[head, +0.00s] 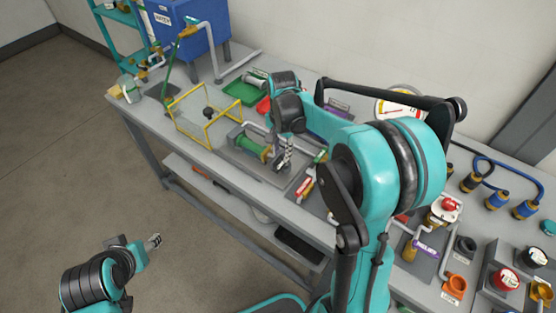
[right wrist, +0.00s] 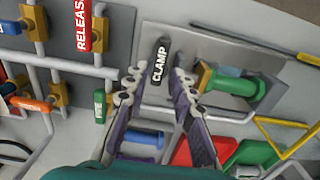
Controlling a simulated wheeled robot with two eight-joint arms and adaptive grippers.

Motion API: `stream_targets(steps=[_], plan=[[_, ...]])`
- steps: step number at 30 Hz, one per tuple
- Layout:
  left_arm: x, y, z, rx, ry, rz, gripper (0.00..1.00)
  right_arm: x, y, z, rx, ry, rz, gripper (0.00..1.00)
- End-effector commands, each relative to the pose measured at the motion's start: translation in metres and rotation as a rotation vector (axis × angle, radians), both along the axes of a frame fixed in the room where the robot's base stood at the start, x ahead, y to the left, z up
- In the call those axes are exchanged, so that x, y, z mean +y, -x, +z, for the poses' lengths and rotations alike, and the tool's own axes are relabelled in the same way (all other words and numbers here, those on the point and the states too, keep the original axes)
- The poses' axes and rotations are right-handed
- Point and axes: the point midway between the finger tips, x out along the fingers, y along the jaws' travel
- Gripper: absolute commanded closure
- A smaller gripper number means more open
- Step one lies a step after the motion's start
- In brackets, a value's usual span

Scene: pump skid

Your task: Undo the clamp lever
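The clamp lever (right wrist: 160,62) is a dark handle with a white CLAMP label, standing by a grey plate (right wrist: 205,45) in the right wrist view. My right gripper (right wrist: 158,76) is open, with one finger on each side of the lever in that view. I see a gap on both sides and cannot tell how deep the lever is between them. In the head view my right gripper (head: 284,152) is over the clamp fixture and hides the lever.
A yellow wire frame (head: 207,116) stands left of the fixture. A red RELEASE handle (right wrist: 83,25) and pipes are left of the lever in the right wrist view. Red (right wrist: 195,152) and green (right wrist: 257,153) trays lie nearby. A blue tank (head: 188,28) stands at the back.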

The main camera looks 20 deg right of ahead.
Motion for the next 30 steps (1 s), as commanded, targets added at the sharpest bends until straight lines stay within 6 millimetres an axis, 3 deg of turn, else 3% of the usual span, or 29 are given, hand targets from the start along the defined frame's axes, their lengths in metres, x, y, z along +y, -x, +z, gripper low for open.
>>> stream_targets(steps=[3, 9, 19, 20, 22, 23, 30], plan=[[0.000, 0.000, -0.010, 0.000, 0.000, 0.000, 0.48, 0.000, -0.001, -0.024, -0.001, 0.000, 0.001, 0.75], [0.000, 0.000, -0.018, 0.000, 0.000, 0.000, 0.48, 0.000, -0.001, -0.047, -0.001, 0.000, 0.002, 0.75], [0.000, 0.000, -0.018, 0.000, 0.000, 0.000, 0.48, 0.000, 0.000, -0.050, -0.001, 0.000, 0.003, 0.75], [0.000, 0.000, -0.018, 0.000, 0.000, 0.000, 0.48, 0.000, 0.000, -0.050, -0.001, 0.000, 0.003, 0.78], [0.000, 0.000, -0.018, 0.000, 0.000, 0.000, 0.48, 0.000, 0.000, -0.050, -0.002, 0.000, 0.003, 0.96], [0.000, 0.000, -0.018, 0.000, 0.000, 0.000, 0.48, 0.000, 0.000, -0.050, -0.002, 0.000, 0.003, 1.00], [0.000, 0.000, -0.018, 0.000, 0.000, 0.000, 0.48, 0.000, 0.000, -0.050, -0.002, 0.000, 0.007, 1.00]])
